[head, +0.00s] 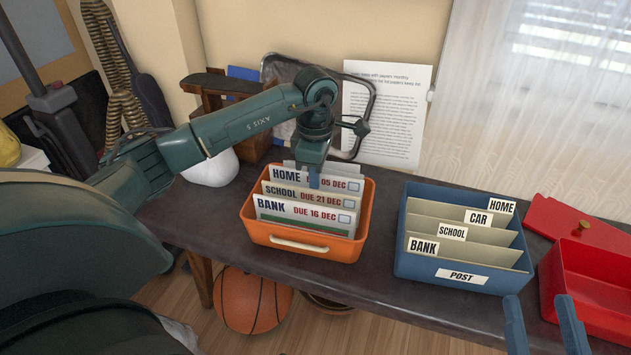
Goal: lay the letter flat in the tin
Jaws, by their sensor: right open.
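Several letters stand upright in an orange tote (300,250): a HOME letter (289,175) at the back, a SCHOOL letter (282,193) in the middle and a BANK letter (275,210) in front. Each has a red due date. A red tin (592,290) stands open at the right, partly cut off by the picture's edge. My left gripper (314,183) points down over the tote at the HOME letter. I cannot tell whether its fingers are shut on it. My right gripper (541,310) is open and empty at the bottom right, in front of the tin.
A blue POST box (405,262) with HOME, CAR, SCHOOL and BANK dividers stands between tote and tin. A red lid (560,222) with a knob lies behind the tin. A printed sheet (388,110) stands at the wall. Bare dark tabletop (375,290) shows in front.

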